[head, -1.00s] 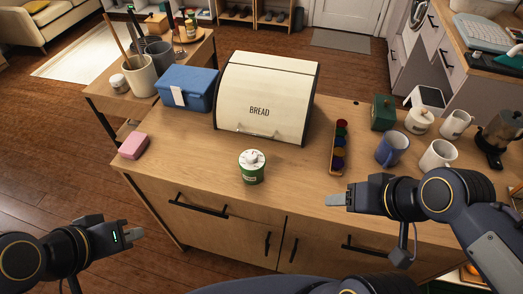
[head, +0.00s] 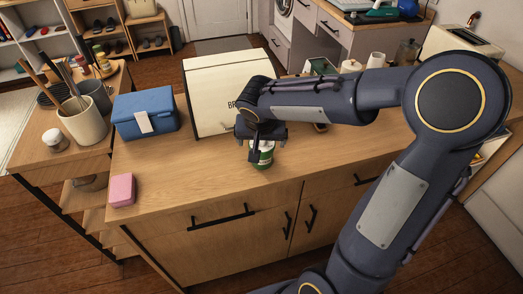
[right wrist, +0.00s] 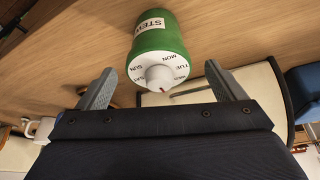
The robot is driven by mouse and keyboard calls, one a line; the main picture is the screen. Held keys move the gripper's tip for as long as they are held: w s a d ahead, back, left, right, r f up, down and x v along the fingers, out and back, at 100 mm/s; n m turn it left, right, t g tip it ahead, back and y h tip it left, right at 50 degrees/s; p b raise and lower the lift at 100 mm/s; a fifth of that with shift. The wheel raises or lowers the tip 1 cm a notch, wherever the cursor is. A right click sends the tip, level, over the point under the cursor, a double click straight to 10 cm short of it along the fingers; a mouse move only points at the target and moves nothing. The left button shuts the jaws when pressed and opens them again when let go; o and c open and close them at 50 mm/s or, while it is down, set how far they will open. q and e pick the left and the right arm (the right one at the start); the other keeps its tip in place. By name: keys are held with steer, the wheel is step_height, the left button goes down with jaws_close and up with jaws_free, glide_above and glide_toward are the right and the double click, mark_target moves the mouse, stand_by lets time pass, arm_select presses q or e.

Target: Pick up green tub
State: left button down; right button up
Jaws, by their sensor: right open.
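The green tub (head: 264,158) stands upright on the wooden counter in front of the bread box, partly hidden by my right gripper (head: 263,148). In the right wrist view the tub (right wrist: 157,36) shows its green side, a white label and a white lid with a knob and day names. My right gripper (right wrist: 161,75) is open, with one finger to each side of the lid and visible gaps between. I cannot tell how far down the tub the fingers reach. My left gripper is out of view.
The cream bread box (head: 212,98) stands right behind the tub. A blue box (head: 146,112) and a pink block (head: 122,189) are to the left.

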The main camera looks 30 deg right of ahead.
steer(key=x, duration=0.3)
steer(key=shift+f, duration=0.15)
steer(key=shift+d, duration=0.1)
steer(key=shift+c, duration=0.2)
steer(key=shift+w, duration=0.1)
steer(key=c, duration=1.2)
